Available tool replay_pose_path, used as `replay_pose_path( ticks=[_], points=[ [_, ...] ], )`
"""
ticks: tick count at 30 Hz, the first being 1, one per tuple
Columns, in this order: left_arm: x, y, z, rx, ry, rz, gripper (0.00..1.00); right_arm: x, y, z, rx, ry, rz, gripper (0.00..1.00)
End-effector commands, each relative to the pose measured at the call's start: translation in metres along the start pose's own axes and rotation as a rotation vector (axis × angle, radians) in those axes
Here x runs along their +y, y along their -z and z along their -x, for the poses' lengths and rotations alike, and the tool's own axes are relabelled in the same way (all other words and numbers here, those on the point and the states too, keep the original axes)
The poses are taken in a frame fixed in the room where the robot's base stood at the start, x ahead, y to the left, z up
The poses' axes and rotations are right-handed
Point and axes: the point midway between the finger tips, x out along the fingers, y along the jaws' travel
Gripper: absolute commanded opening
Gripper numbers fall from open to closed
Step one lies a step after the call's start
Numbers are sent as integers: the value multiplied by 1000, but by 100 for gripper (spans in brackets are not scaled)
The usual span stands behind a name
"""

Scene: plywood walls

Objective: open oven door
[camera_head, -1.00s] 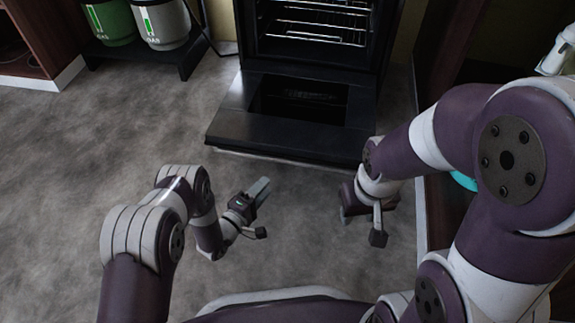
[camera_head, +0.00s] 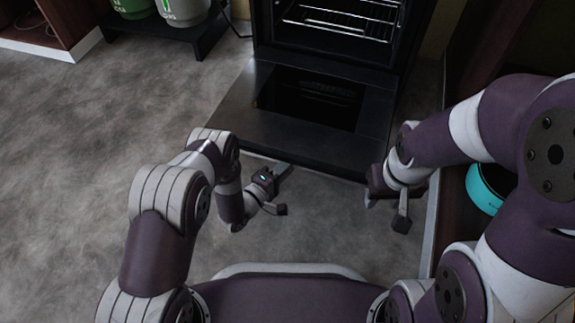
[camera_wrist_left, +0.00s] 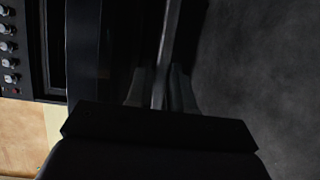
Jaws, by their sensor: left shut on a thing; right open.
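The black oven (camera_head: 328,45) stands at the top of the head view with its rack showing inside. Its door (camera_head: 228,115) is folded down, open, with a dark glass pane. A light handle bar (camera_head: 335,178) runs along the door's outer edge. My left gripper (camera_head: 285,168) is at this edge, shut on the handle. In the left wrist view the bar (camera_wrist_left: 171,35) passes between the two fingers (camera_wrist_left: 160,90). My right gripper (camera_head: 372,196) is open, beside the door's right front corner; its fingers are partly hidden by my wrist.
Green and white canisters (camera_head: 183,10) stand on a low dark stand (camera_head: 165,35) at the upper left. A wooden cabinet (camera_head: 75,22) is at the far left. A turquoise round object (camera_head: 484,190) lies in the right-hand cabinet, close to my right arm. The grey floor (camera_head: 90,130) at left is clear.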

Motion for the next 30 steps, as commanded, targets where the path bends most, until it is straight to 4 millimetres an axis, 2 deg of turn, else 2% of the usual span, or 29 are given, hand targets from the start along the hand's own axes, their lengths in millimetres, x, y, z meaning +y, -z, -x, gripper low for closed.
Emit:
replay_pose_path(
  ticks=[5, 8, 12, 16, 21, 30],
  points=[
    [10, 0, 0, -2, -2, -1, 0, 0, 1, 9, 0, 0, 0, 43],
    [37, 0, 0, -1, -4, -2, 0, 0, 4, 34, 0, 0, 0, 43],
    [81, 0, 0, -1, 31, 11, 0, 0, 10, 80, 1, 0, 0, 43],
    [108, 2, -2, 2, 74, 29, 0, 0, 13, 108, 1, 0, 0, 43],
    [123, 4, -5, 4, 75, 30, 0, 0, 14, 120, 0, 0, 0, 43],
    [123, 5, -6, 6, 73, 30, 0, 0, 14, 118, 0, 0, 0, 43]
  ],
)
